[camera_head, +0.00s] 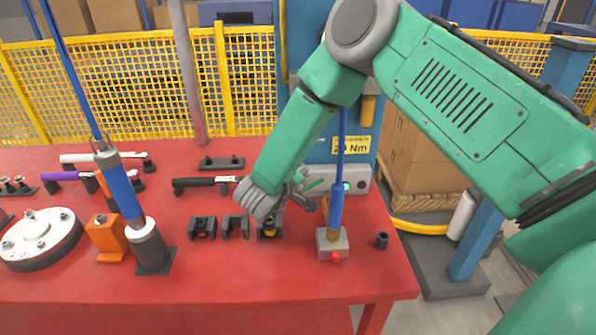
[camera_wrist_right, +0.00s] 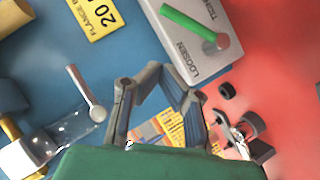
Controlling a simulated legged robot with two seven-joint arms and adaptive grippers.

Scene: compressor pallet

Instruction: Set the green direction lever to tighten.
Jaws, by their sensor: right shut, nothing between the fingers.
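The green direction lever (camera_wrist_right: 190,22) is a green rod on a round pivot, on a grey box (camera_wrist_right: 181,62) lettered LOOSEN and another word partly cut off. In the wrist view the rod points up and left from its pivot, between the two words. In the head view the lever (camera_head: 313,184) shows just beside my right gripper (camera_head: 297,192), in front of the blue post. My right gripper, also in the wrist view (camera_wrist_right: 163,72), is shut and empty. It is apart from the lever in the wrist view. My left gripper is not in view.
A blue tool on a cable (camera_head: 336,212) stands in a grey holder right of my gripper. Black holders (camera_head: 236,228) sit below it. A second hanging tool (camera_head: 122,190), an orange block (camera_head: 105,238) and a flange (camera_head: 42,240) are left. The red table's front is clear.

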